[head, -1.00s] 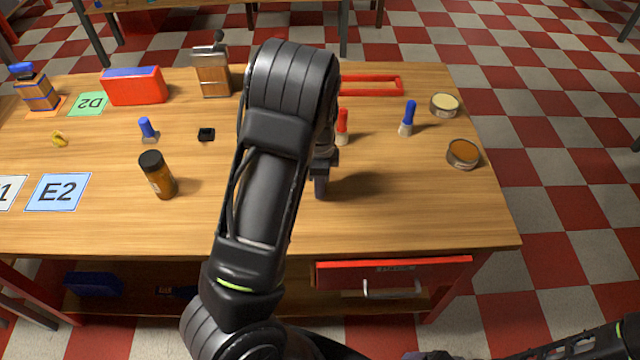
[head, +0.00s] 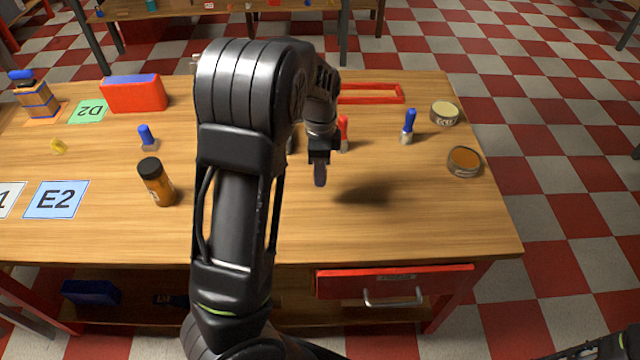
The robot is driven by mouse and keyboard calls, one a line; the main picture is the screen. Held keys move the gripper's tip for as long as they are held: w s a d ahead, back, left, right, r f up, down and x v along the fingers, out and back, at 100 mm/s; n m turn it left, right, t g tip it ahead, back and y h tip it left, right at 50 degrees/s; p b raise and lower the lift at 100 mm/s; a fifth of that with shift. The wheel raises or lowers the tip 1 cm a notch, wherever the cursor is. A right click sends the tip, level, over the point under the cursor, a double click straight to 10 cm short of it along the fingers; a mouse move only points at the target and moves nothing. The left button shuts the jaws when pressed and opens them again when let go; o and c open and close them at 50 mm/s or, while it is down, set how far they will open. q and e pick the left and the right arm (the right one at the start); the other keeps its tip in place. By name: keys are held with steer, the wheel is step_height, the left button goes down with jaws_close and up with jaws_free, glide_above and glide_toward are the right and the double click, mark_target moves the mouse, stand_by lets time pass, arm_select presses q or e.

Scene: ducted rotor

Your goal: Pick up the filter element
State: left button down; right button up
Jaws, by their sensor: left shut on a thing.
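My left gripper (head: 320,174) is shut, fingers pointing down, above the right-middle part of the wooden table (head: 420,222). Its shadow falls on the wood to its right, apart from the fingertips. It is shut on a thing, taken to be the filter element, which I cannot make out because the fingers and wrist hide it. No filter element shows clearly elsewhere on the table. My right gripper is not in view; only a bit of my right arm shows at the bottom right corner.
A red-handled brush (head: 343,133) stands just behind the gripper. A blue-handled brush (head: 408,126) and two round tins (head: 445,113) (head: 464,161) stand to the right. A red tray (head: 372,100) lies behind. An amber bottle (head: 157,182) stands left. The front right tabletop is clear.

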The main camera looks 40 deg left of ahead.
arm_select(q)
steer(key=shift+r, duration=0.95)
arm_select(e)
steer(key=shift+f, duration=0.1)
